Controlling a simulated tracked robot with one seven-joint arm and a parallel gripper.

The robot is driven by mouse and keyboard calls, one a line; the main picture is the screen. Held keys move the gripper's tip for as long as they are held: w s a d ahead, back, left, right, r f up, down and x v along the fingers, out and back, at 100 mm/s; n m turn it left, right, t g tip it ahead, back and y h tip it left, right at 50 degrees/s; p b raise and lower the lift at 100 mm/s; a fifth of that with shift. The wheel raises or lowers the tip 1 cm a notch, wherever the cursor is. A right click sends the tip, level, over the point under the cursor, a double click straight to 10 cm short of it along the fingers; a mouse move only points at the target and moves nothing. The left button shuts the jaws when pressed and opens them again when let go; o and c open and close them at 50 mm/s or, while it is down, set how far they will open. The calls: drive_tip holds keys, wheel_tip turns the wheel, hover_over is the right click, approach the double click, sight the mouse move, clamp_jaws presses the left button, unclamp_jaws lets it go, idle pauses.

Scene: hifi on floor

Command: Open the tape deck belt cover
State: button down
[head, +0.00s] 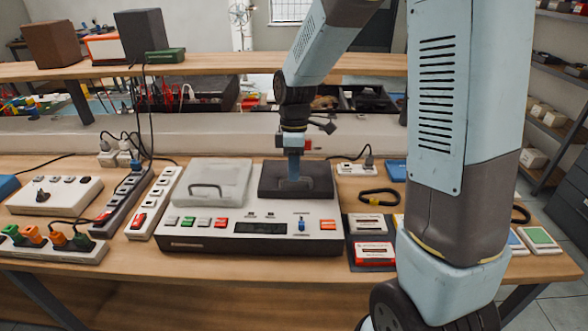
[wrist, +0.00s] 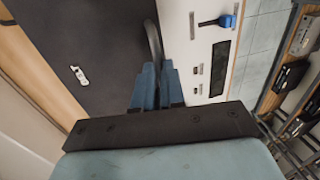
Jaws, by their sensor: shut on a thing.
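The tape deck (head: 190,238) is a white box with coloured buttons on the wooden bench. Its dark belt cover (head: 320,180) sits on the right half of the top and looks closed, lying about flat; a slight lift is hard to rule out. In the wrist view the dark cover (wrist: 95,35) fills the upper left, with a dark curved handle (wrist: 153,42) along its edge. My gripper (head: 293,180) points down over the cover. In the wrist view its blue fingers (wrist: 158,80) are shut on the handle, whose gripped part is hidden.
A clear lid with a handle (head: 210,182) covers the deck's left half. Power strips (head: 155,203) stand to the left. A black belt (head: 380,197) and cassettes (head: 372,253) lie to the right. A shelf (head: 220,67) runs behind the bench.

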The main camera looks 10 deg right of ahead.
drive_tip(key=shift+w+r, duration=0.1)
drive_tip(key=shift+w, duration=0.05)
drive_tip(key=shift+w+d+r+g, duration=0.15)
drive_tip(key=shift+w+r+g, duration=0.3)
drive_tip(key=shift+r+g, duration=0.15)
drive_tip(key=w+d+r+g, duration=0.1)
drive_tip(key=w+r, duration=0.1)
drive_tip(key=w, duration=0.4)
drive_tip(key=w+d+r+g, duration=0.1)
drive_tip(key=w+r+g, duration=0.1)
drive_tip(key=w, duration=0.4)
drive_tip(key=shift+w+d+r+y, duration=0.25)
drive_tip(key=shift+r+y, duration=0.15)
drive_tip(key=shift+r, duration=0.35)
